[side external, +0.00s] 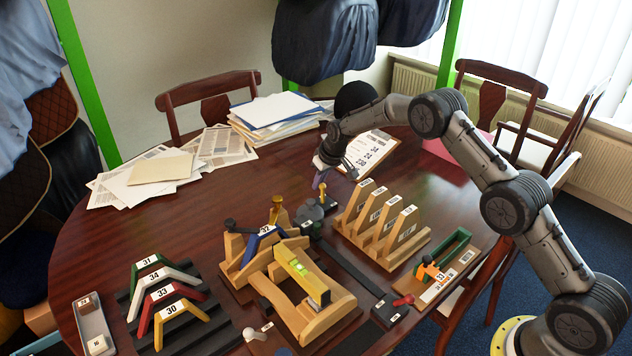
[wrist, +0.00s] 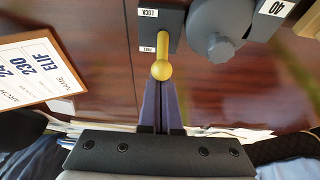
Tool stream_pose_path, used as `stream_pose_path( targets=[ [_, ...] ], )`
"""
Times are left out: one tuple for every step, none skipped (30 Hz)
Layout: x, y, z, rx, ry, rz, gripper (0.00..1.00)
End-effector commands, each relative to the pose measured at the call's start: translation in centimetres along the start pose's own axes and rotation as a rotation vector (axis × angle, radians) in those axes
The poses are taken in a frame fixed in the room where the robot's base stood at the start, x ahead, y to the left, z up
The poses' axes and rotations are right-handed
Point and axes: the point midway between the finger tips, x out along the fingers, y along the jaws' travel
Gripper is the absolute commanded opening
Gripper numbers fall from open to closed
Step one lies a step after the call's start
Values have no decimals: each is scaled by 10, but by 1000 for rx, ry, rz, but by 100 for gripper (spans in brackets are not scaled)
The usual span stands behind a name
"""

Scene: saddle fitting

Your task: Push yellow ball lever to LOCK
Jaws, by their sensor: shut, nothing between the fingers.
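The yellow ball lever (wrist: 161,70) shows in the wrist view, with its ball at the FREE end of a dark grey block (wrist: 172,19). The LOCK label (wrist: 148,12) is at the block's far end and the FREE label (wrist: 147,49) is beside the ball. My gripper (wrist: 161,88) is shut and empty, its purple fingertips right behind the ball; I cannot tell whether they touch it. In the side view my gripper (side external: 317,187) is low over the table, by the small yellow lever (side external: 323,191).
A grey round knob (wrist: 215,25) stands close to the right of the lever. A clipboard (wrist: 35,68) lies to the left. In the side view, a wooden slotted rack (side external: 385,228) and a wooden frame with a level (side external: 305,280) stand nearer the front. Papers (side external: 275,110) lie behind.

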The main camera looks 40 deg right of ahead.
Motion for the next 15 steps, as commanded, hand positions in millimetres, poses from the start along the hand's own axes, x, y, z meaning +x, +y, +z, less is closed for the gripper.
stream_pose_path(
  targets=[
    [0,0,4,0,-5,0,0],
    [0,0,4,0,-5,0,0],
    [-1,0,4,0,-4,0,0],
    [-1,0,5,0,-3,0,0],
    [-2,0,6,0,-3,0,0],
    [-2,0,6,0,-3,0,0],
    [-2,0,7,0,-3,0,0],
    [-2,0,8,0,-3,0,0],
    [-3,0,9,0,-2,0,0],
    [-3,0,9,0,-1,0,0],
    [-4,0,10,0,-1,0,0],
    [-5,0,10,0,0,0,0],
    [-5,0,11,0,0,0,0],
    [-6,0,11,0,0,0,0],
    [-6,0,12,0,0,0,0]
  ],
)
